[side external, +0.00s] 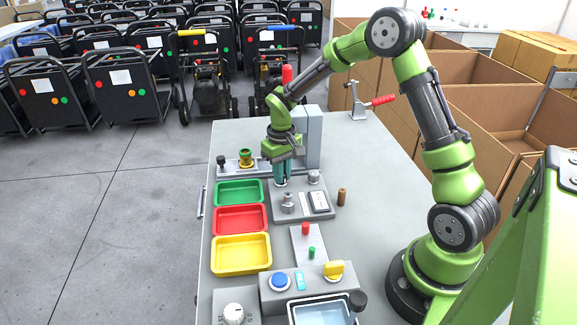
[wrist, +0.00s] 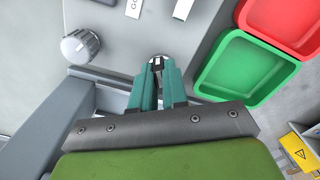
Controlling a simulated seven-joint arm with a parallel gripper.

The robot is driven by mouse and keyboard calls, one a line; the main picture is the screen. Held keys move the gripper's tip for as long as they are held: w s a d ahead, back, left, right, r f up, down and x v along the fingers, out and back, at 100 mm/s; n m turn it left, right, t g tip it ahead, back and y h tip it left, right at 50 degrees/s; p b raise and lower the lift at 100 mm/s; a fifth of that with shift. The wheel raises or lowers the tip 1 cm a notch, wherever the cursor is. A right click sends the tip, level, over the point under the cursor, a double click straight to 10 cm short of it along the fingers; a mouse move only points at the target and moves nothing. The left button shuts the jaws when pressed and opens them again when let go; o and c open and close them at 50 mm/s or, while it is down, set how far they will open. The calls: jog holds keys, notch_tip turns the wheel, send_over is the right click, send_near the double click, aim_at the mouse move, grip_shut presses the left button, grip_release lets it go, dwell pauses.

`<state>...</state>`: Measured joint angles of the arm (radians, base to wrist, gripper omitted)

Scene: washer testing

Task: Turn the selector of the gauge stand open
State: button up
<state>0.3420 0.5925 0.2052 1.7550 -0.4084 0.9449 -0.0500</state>
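The gauge stand is a grey plate (side external: 300,213) on the bench with metal fittings, a white switch panel (side external: 319,202) and a ridged silver knob (side external: 314,177), likely the selector. The knob also shows in the wrist view (wrist: 80,47), left of my fingers and apart from them. My gripper (side external: 281,182) points down at the plate's back left, left of the knob. In the wrist view its teal fingertips (wrist: 157,68) are close together. A shiny metal fitting (wrist: 157,58) shows at the tips; I cannot tell whether they hold it. In the side view a hex fitting (side external: 288,204) stands in front of the fingers.
Green (side external: 239,192), red (side external: 241,219) and yellow (side external: 241,255) trays line the left. A grey upright block (side external: 313,140) stands behind my gripper. A brown cylinder (side external: 342,197) stands right of the plate.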

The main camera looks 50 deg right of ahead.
grip_shut()
jog(key=n, duration=0.6)
jog(key=shift+d, duration=0.15)
jog(key=n, duration=0.5)
jog(key=shift+w+d, duration=0.1)
jog(key=shift+w, duration=0.05)
jog(key=shift+n, duration=0.5)
jog(key=o, duration=0.7)
grip_release()
notch_tip(320, 180, up, 17)
